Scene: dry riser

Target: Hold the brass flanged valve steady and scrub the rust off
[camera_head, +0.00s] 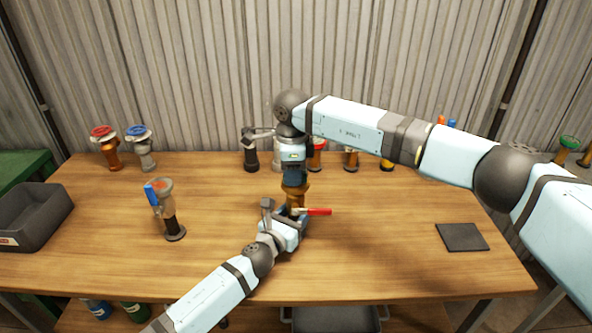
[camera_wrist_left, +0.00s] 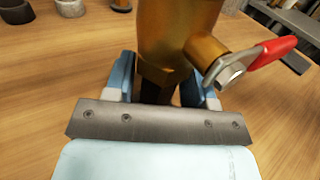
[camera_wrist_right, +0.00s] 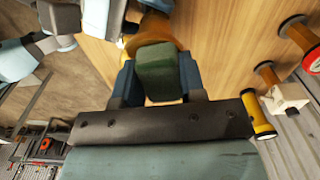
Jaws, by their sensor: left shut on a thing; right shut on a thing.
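The brass flanged valve (camera_head: 299,191) stands upright near the middle of the wooden table, its red lever (camera_head: 318,211) pointing right. My left gripper (camera_head: 290,219) comes in from the front and is shut around the valve's lower body. In the left wrist view its blue fingers lie either side of the brass valve (camera_wrist_left: 178,38), below the lever. My right gripper (camera_head: 294,177) reaches down from above, shut on a green scrubbing pad (camera_wrist_right: 156,72). The pad is at the valve's upper end; brass shows just beyond it. Whether they touch, and any rust under the pad, is hidden.
A valve with a blue lever (camera_head: 168,212) stands to the left. Several valves line the back edge. A grey bin (camera_head: 38,215) is at the far left, a dark square mat (camera_head: 462,237) at the right. The table between valve and mat is clear.

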